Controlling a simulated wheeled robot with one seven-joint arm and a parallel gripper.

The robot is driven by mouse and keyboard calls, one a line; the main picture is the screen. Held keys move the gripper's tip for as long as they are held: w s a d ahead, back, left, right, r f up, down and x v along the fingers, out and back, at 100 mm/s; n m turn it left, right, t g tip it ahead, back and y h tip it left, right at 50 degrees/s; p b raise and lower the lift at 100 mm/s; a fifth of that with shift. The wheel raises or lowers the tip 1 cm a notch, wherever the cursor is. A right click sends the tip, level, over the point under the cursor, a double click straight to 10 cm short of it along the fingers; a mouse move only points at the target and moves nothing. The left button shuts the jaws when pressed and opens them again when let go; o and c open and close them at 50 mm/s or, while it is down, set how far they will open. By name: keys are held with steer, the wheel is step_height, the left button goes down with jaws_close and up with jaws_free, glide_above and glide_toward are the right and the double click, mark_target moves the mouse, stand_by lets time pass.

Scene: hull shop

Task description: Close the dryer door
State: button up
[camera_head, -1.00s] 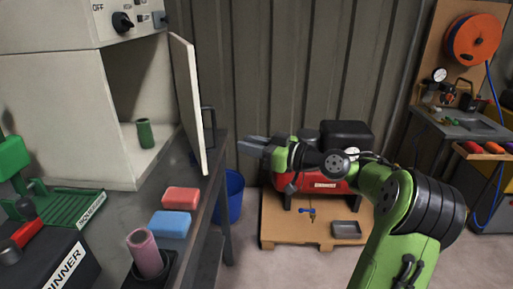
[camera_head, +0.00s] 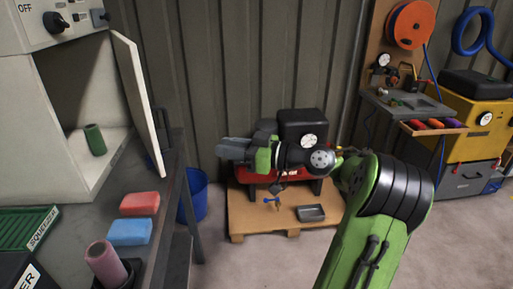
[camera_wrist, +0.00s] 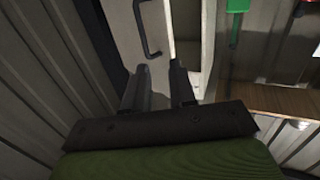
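The dryer (camera_head: 55,105) is a pale box at the left in the head view. Its door (camera_head: 138,100) stands open, swung out toward the right, with a dark handle (camera_head: 161,128) on its outer face. A green cylinder (camera_head: 95,140) stands inside. My gripper (camera_head: 222,148) is to the right of the door, apart from it, fingers pointing left. In the wrist view my gripper (camera_wrist: 160,80) shows two dark fingers with a gap and nothing between them. The door (camera_wrist: 130,35) and its handle (camera_wrist: 145,30) lie beyond the fingertips.
The grey bench (camera_head: 150,180) under the dryer carries a red block (camera_head: 139,203), a blue block (camera_head: 130,231) and a pink cylinder (camera_head: 104,262) in a dark holder. A blue bucket (camera_head: 194,195) stands beside it. A wooden pallet (camera_head: 250,222) holds a red machine behind my arm.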

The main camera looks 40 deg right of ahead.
steer(key=p+v, duration=0.2)
steer(key=v, duration=0.9)
steer(key=shift+p, duration=0.4)
